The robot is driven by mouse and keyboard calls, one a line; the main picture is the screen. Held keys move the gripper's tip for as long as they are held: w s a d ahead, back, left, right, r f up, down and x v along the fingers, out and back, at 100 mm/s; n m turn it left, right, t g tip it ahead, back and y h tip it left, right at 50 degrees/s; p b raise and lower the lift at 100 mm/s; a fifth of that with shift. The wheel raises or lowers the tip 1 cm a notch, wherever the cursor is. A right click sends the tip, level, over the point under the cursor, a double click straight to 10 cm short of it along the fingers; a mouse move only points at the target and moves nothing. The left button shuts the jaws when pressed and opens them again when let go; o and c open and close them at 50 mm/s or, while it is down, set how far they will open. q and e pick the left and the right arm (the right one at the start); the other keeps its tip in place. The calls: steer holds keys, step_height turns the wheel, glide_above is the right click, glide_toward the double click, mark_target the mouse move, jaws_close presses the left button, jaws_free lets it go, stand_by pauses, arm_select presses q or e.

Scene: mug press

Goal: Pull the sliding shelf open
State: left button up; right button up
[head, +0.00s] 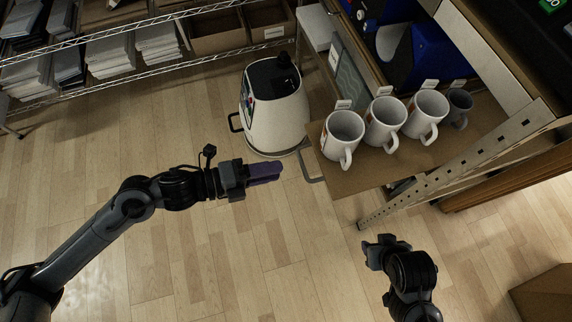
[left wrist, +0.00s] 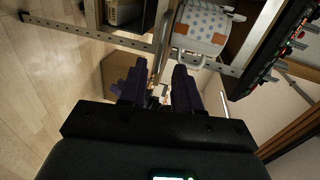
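The sliding shelf (head: 352,181) is a brown board on the rack at the right of the head view, with several white mugs (head: 385,122) and a darker mug (head: 459,106) standing on it. A grey bar handle (head: 311,172) sticks out from its left edge. My left gripper (head: 280,172) is just left of the handle, apart from it, with its purple fingers pointing at it. In the left wrist view the fingers (left wrist: 157,82) stand apart with a gap between them, holding nothing. My right gripper (head: 374,250) is below the rack's front post; its fingertips are too unclear to judge.
A white rounded machine (head: 275,107) stands on the floor right behind the handle. A perforated metal post (head: 432,178) runs along the rack's front. A wire rack with boxes (head: 215,33) is at the back. The wooden floor (head: 240,265) in front is clear.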

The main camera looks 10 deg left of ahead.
arm_select(q)
steer(key=shift+v, duration=1.15)
